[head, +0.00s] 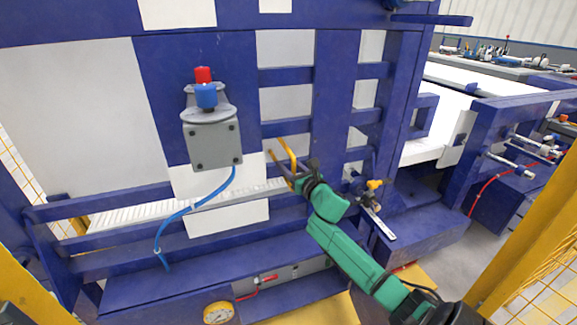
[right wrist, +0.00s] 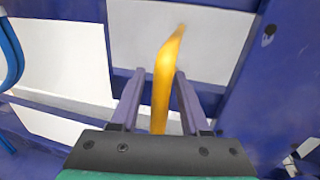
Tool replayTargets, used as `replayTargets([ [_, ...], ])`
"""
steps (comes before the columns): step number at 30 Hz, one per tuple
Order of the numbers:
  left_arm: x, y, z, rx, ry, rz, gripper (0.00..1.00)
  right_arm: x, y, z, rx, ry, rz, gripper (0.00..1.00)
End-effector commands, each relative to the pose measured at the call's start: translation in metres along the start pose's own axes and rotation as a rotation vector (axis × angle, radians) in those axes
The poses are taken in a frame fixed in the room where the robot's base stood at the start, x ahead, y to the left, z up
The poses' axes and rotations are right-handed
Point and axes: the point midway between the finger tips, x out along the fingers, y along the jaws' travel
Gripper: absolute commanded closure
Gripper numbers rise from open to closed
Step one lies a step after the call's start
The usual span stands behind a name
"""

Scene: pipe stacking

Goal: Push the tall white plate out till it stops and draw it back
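A tall white panel (head: 285,50) shows between the blue frame bars, and a white panel also fills the top of the right wrist view (right wrist: 205,35). I cannot tell for sure whether it is the tall plate. A yellow handle (head: 289,155) stands out in front of it. My right gripper (head: 283,172) is at this handle. In the right wrist view the yellow handle (right wrist: 163,85) runs between the two fingers of the gripper (right wrist: 160,75). The fingers are apart, with a gap on the left side. My left gripper is out of view.
Blue bars cross close around the handle. A grey box with a red and blue cap (head: 206,95) and a blue hose (head: 185,212) are at left. A valve with a yellow knob (head: 374,184) is just right of my arm. A gauge (head: 218,313) is low.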

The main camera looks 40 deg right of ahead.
Motion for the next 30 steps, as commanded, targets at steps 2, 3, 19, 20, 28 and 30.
replayTargets([
  [2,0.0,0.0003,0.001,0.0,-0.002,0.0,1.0,-0.0001,0.0,0.0,0.0,0.0,0.0,0.89],
  [3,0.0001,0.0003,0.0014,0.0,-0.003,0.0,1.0,-0.0002,0.0,-0.0001,0.0,0.0,0.0,1.0],
  [19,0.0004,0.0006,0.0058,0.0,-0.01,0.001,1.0,-0.0004,0.0001,-0.0003,0.001,0.0,0.0,1.0],
  [20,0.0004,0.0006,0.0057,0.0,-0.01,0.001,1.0,-0.0004,0.0001,-0.0003,0.001,0.0,0.0,1.0],
  [28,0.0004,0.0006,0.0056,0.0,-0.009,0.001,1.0,-0.0004,0.0002,-0.0004,0.001,0.0,0.0,1.0],
  [30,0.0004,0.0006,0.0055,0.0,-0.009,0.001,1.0,-0.0004,0.0002,-0.0005,0.001,0.0,0.0,1.0],
])
